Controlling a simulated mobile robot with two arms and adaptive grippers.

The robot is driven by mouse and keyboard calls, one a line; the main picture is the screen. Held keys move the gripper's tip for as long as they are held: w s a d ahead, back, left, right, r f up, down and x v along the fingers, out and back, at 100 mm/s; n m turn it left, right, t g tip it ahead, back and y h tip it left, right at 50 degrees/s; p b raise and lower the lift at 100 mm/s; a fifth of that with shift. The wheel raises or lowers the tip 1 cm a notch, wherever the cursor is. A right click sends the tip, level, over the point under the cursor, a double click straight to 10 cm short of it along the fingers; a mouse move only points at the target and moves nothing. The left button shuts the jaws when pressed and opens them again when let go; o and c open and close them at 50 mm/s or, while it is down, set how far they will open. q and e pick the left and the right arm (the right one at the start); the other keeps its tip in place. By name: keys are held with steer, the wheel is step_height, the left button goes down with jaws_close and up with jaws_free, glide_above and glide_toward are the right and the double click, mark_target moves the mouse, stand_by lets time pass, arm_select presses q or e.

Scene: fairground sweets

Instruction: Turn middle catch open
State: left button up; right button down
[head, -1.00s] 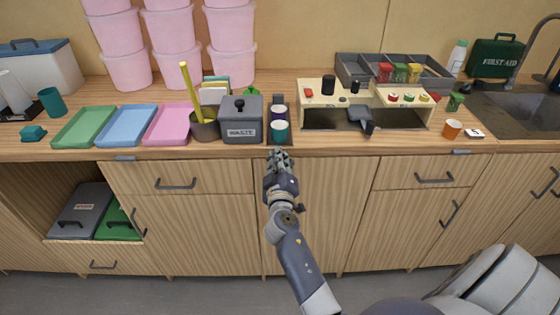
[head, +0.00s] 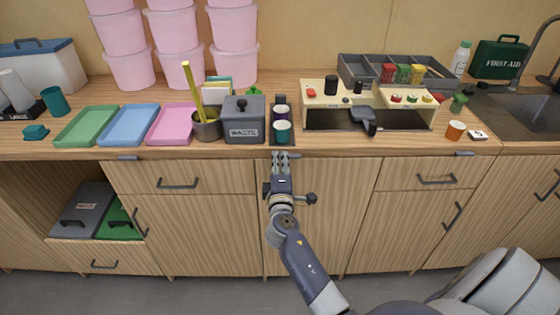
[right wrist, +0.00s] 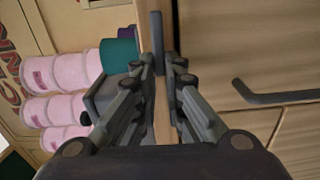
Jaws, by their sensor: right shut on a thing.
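My right gripper (head: 281,160) is at the front edge of the counter, in the middle of the cupboard row. In the right wrist view its fingers (right wrist: 163,75) are shut on a dark grey bar, the middle catch (right wrist: 157,35). The bar's free end sticks out beyond the fingertips and runs along the counter's edge. In the head view the gripper hides this catch. Similar grey catches lie flat along the edge at the left (head: 128,157) and right (head: 464,153). My left gripper is not in view.
Just above the gripper, cups (head: 282,131) stand in a dark holder beside the grey waste box (head: 244,132). Coloured trays (head: 127,126) lie to the left. A cupboard handle (right wrist: 275,96) shows near the gripper. The counter's front face is otherwise clear.

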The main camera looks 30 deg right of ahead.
steer(key=shift+d+r, duration=0.1)
steer(key=shift+r, duration=0.05)
stand_by(0.4)
steer(key=c, duration=1.7)
jaws_free()
steer(key=shift+w, duration=0.1)
steer(key=v, duration=1.2)
